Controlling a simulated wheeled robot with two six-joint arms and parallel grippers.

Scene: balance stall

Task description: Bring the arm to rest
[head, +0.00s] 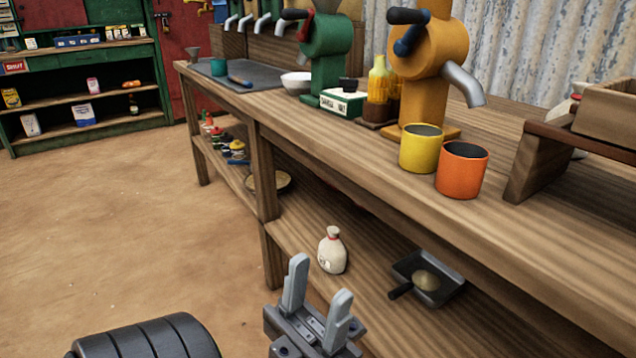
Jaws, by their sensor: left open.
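My left gripper (319,277) is at the bottom middle of the head view, with its two grey fingers pointing up and apart. It is open, and nothing shows between the fingers. My right gripper is not in view. No balance beam can be made out.
The wooden counter (520,225) runs along the right. On it stand a yellow cup (422,149), an orange cup (462,171) and an orange dispenser (435,60). A dark scoop (428,279) lies on the lower shelf. The floor (110,240) at left is clear.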

